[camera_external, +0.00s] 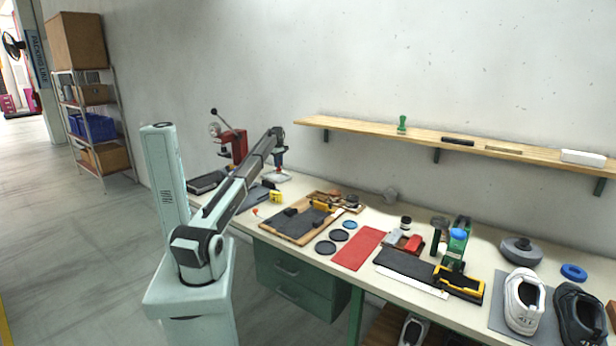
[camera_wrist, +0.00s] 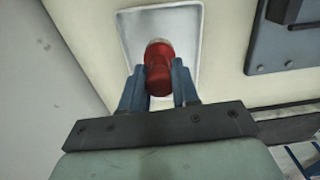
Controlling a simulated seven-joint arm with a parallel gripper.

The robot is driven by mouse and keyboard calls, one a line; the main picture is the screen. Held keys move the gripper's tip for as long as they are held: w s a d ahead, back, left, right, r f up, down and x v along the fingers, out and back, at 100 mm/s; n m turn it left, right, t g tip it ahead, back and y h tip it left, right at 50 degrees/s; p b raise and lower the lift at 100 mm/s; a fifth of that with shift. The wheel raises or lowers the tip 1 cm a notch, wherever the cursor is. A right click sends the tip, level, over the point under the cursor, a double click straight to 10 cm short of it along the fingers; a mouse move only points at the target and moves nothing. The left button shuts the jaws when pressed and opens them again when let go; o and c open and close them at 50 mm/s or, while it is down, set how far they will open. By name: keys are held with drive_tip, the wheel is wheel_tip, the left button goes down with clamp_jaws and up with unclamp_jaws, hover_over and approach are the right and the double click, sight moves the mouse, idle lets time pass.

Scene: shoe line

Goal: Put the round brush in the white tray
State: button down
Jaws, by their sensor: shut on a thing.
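In the wrist view my gripper (camera_wrist: 158,72) has its two blue fingers shut on the round brush (camera_wrist: 158,78), a red rounded piece with a pale rim at its far end. The white tray (camera_wrist: 191,25) lies beyond the fingers, and the brush appears in front of its middle. I cannot tell whether the brush touches the tray floor. In the external view my gripper (camera_external: 279,158) points down at the far left end of the bench, over the white tray (camera_external: 286,178). The brush is too small to make out there.
A red hand press (camera_external: 237,145) stands close to the left of my gripper. A dark plate (camera_wrist: 290,40) lies right of the tray in the wrist view. A wooden board with tools (camera_external: 290,235) and a red mat (camera_external: 358,249) lie along the bench. A wall shelf (camera_external: 470,145) runs above.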

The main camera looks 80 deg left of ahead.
drive_tip(key=shift+f, duration=1.75)
drive_tip(key=shift+f, duration=0.1)
drive_tip(key=c, duration=0.8)
unclamp_jaws()
drive_tip(key=shift+c, duration=0.2)
wheel_tip(320, 180, up, 12)
drive_tip(key=shift+r, duration=0.15)
